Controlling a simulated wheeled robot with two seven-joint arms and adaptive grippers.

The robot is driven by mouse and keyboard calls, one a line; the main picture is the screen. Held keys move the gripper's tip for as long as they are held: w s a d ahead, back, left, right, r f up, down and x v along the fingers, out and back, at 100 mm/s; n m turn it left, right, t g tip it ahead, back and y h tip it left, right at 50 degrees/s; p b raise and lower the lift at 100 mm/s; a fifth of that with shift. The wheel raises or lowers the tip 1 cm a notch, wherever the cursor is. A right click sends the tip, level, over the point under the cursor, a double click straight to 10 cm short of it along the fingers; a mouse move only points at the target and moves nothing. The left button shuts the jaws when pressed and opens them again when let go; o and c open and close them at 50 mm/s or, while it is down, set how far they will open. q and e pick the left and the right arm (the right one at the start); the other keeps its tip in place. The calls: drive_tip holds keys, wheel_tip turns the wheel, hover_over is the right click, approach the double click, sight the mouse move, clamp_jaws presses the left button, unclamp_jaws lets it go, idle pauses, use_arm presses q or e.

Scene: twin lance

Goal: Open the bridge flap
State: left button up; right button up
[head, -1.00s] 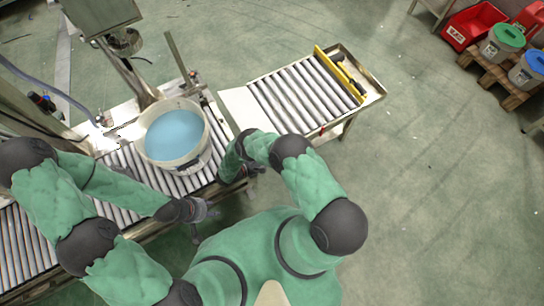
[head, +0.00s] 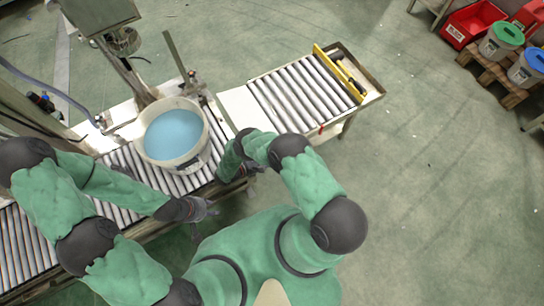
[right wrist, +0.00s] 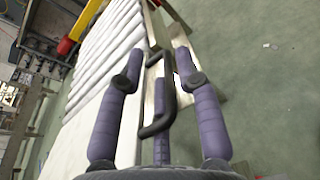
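The bridge flap (head: 242,106) is a pale flat panel lying level between the two roller conveyor sections. In the right wrist view its pale surface (right wrist: 82,138) lies at the left, and a black bar handle (right wrist: 170,98) stands at its edge. My right gripper (right wrist: 160,62) is open, with its purple fingers spread on either side of the handle; I cannot tell whether they touch it. In the head view the right hand is mostly hidden by its own arm. My left gripper (head: 208,209) hangs at the near edge of the left conveyor, apart from the bucket; its fingers are too small to judge.
A white bucket of blue liquid (head: 190,165) stands on the left roller conveyor (head: 122,215), left of the flap. The right roller section (head: 300,95) ends at a yellow bar (head: 340,74). Bins on a pallet stand far right. The floor at right is clear.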

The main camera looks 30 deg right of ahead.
drive_tip(key=v, duration=1.2)
drive_tip(key=shift+s, duration=0.2)
